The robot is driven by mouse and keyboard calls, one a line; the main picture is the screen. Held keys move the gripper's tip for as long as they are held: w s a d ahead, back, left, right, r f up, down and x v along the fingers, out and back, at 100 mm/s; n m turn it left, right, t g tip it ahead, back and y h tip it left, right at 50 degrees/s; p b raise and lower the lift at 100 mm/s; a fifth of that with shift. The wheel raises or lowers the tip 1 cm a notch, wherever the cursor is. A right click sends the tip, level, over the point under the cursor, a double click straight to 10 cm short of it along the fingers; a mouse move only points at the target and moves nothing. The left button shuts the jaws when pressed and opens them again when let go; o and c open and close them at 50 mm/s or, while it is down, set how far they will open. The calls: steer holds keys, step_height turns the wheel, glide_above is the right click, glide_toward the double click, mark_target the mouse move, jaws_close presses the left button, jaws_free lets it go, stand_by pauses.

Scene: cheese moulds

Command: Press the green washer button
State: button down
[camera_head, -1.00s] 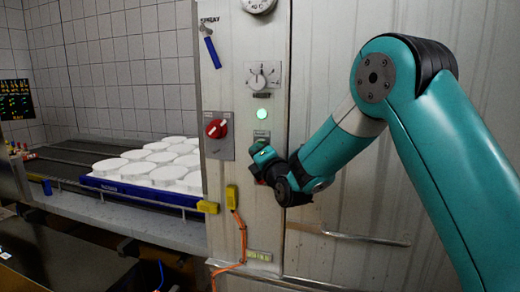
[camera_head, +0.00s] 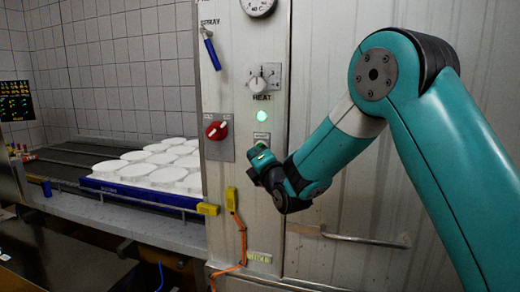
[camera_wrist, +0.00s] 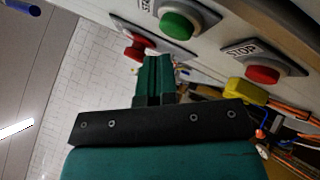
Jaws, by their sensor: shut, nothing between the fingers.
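The green button (camera_wrist: 178,25) shows in the wrist view on a plate beside a partly cut-off START label. My gripper's fingers (camera_wrist: 158,68) are shut and empty, below and left of the green button in that view, with a gap in the picture. In the head view my gripper (camera_head: 262,154) is in front of the steel panel, just below a small label plate (camera_head: 261,138). It hides part of the panel, and I cannot tell whether it touches it.
A red STOP button (camera_wrist: 262,74) is near the green one. The panel also has a lit green lamp (camera_head: 262,116), a HEAT knob (camera_head: 259,83) and a red rotary switch (camera_head: 216,130). A blue tray (camera_head: 145,192) of white moulds stands left. Orange cable (camera_head: 241,240) hangs below.

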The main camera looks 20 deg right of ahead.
steer(key=s+a+b, duration=0.1)
steer(key=s+b, duration=0.1)
steer(key=s+a+b, duration=0.2)
steer(key=b, duration=0.1)
stand_by(0.7)
stand_by(0.6)
